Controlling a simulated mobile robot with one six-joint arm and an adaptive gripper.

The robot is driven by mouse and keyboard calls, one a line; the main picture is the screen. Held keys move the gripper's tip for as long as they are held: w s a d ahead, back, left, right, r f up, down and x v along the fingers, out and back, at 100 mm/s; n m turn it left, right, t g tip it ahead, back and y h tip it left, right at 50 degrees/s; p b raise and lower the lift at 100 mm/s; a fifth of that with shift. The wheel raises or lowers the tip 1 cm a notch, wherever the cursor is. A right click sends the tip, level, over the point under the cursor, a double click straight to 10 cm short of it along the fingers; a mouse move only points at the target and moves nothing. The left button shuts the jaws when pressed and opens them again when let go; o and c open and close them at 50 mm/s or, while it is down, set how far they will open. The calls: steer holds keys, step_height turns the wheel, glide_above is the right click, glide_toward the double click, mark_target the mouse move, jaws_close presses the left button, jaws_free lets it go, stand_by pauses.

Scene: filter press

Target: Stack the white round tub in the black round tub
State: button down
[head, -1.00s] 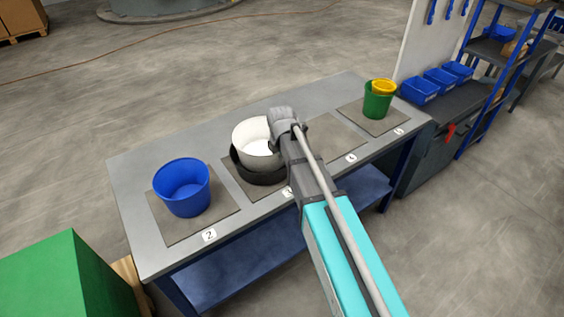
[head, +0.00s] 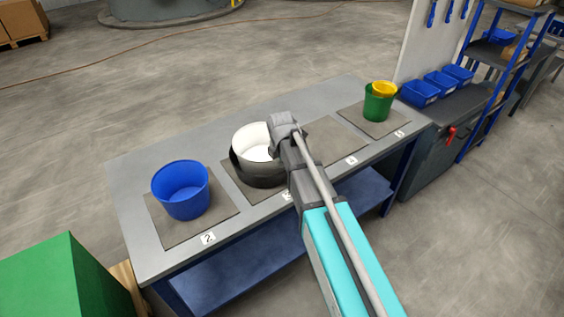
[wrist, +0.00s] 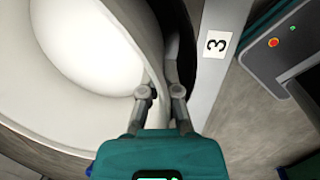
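The white round tub (head: 250,137) sits inside the black round tub (head: 262,178) on the mat marked 3, its rim showing above the black front wall. It looks slightly tilted, and I cannot tell if it rests on the bottom. My gripper (wrist: 163,88) is at the white tub's right rim, with one finger inside and one outside the wall, shut on it. In the wrist view the white tub (wrist: 90,45) fills the upper left. My wrist hides the tubs' right side in the head view.
A blue tub (head: 181,188) stands on mat 2 at the left. A green tub (head: 378,106) with a yellow tub (head: 384,88) in it stands on the right mat. The mat between (head: 330,138) is bare. Blue bins (head: 420,92) stand beyond the table's right end.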

steer(key=shift+f, duration=0.1)
steer(key=c, duration=0.8)
jaws_free()
steer(key=shift+r+p, duration=1)
steer(key=shift+r, duration=0.05)
step_height(320, 180, up, 11)
steer(key=s+p, duration=0.2)
steer(key=p, duration=0.9)
steer(key=shift+d, duration=0.1)
steer(key=shift+s, duration=0.1)
